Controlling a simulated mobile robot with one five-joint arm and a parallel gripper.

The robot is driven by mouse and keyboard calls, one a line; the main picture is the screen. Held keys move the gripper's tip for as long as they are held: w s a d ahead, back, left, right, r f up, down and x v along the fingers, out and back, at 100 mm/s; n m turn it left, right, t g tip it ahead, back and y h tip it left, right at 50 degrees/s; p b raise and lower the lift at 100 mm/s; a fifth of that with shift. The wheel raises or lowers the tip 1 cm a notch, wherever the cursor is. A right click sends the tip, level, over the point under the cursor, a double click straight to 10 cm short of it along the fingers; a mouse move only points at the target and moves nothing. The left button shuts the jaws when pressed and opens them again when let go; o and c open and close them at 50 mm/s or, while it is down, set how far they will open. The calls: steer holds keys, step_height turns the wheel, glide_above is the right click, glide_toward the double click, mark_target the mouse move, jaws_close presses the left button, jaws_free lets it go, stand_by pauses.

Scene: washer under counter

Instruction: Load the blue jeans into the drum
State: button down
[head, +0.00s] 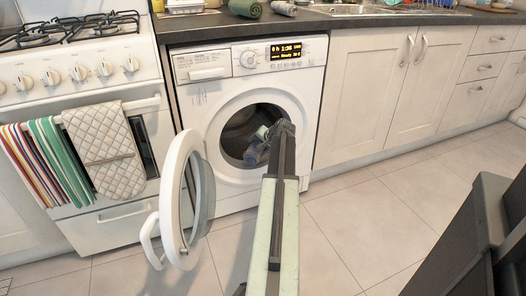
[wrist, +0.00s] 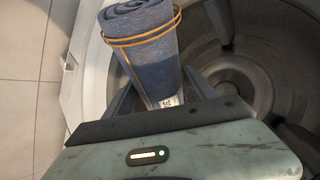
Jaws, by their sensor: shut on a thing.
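The washer (head: 298,83) stands under the counter, and its round door (head: 170,199) is swung open to the left. The drum (head: 238,131) shows through the opening; its grey inner wall (wrist: 255,80) fills the right of the wrist view. My gripper (head: 264,143) is at the drum opening, shut on the rolled blue jeans (wrist: 147,45). The roll has a tan band around it and a small white tag near the jaws. In the head view the jeans (head: 254,153) are partly hidden by my arm. I cannot tell how deep inside the drum they are.
A white stove (head: 80,60) with striped and quilted towels (head: 105,150) stands left of the washer. White cabinets (head: 390,85) stand to the right. A green roll (head: 245,9) lies on the counter. The tiled floor (head: 345,225) in front is clear.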

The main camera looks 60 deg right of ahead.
steer(key=w+d+f+b, duration=0.2)
steer(key=w+d, duration=0.7)
steer(key=w, duration=0.3)
steer(key=shift+w+d+f, duration=0.15)
steer(key=shift+w+f, duration=0.1)
steer(key=shift+f, duration=0.15)
steer(key=shift+c, duration=1.1)
jaws_free()
steer(key=shift+r, duration=0.15)
